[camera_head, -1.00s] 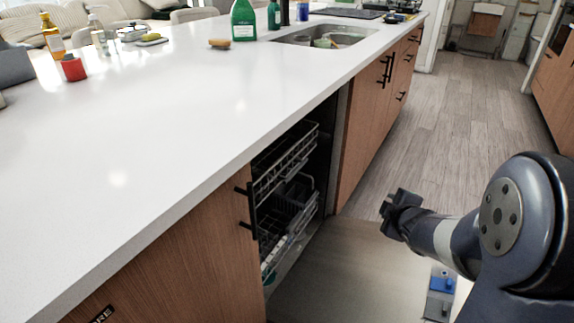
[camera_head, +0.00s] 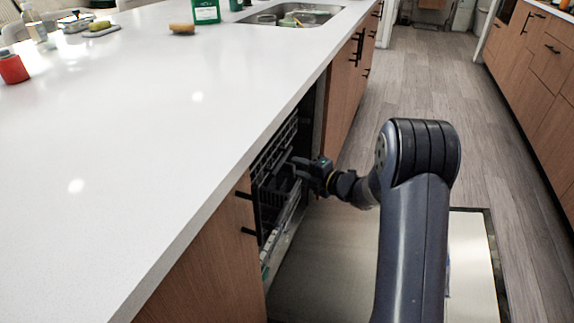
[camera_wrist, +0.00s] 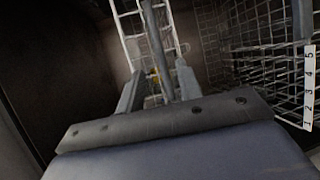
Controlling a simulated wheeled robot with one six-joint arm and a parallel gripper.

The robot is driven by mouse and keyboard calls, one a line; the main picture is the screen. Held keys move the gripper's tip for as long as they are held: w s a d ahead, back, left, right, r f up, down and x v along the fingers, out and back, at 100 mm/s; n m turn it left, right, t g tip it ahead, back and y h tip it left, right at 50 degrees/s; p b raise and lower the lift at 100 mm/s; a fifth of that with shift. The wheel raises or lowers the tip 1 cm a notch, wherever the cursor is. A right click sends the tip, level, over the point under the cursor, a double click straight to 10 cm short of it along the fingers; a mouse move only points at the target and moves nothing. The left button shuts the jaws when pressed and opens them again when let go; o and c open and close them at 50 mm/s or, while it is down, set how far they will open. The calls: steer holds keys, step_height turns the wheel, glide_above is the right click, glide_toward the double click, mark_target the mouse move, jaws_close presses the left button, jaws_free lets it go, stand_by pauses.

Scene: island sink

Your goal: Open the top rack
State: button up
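The dishwasher stands open under the counter. Its top rack (camera_head: 272,148), a grey wire basket, sits inside the opening just below the counter edge, and is partly hidden by the counter. My gripper (camera_head: 298,168) reaches into the opening from the right, at about the height of the rack's front. In the wrist view my gripper (camera_wrist: 157,88) has its two fingers apart. A grey bar (camera_wrist: 155,38) runs between them; I cannot tell whether they touch it. White wire grid (camera_wrist: 132,30) shows beyond the fingers.
The lowered dishwasher door (camera_head: 325,260) lies flat below my arm. More wire basket (camera_wrist: 265,65) and a numbered strip (camera_wrist: 309,88) are at the right of the wrist view. The white counter (camera_head: 150,130) overhangs the opening. The wooden floor (camera_head: 430,130) behind is clear.

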steer(key=b+x, duration=0.1)
steer(key=x, duration=0.4)
steer(key=shift+w+a+f, duration=0.15)
steer(key=shift+w+a, duration=0.1)
steer(key=shift+w, duration=0.05)
steer(key=shift+c, duration=0.3)
jaws_close()
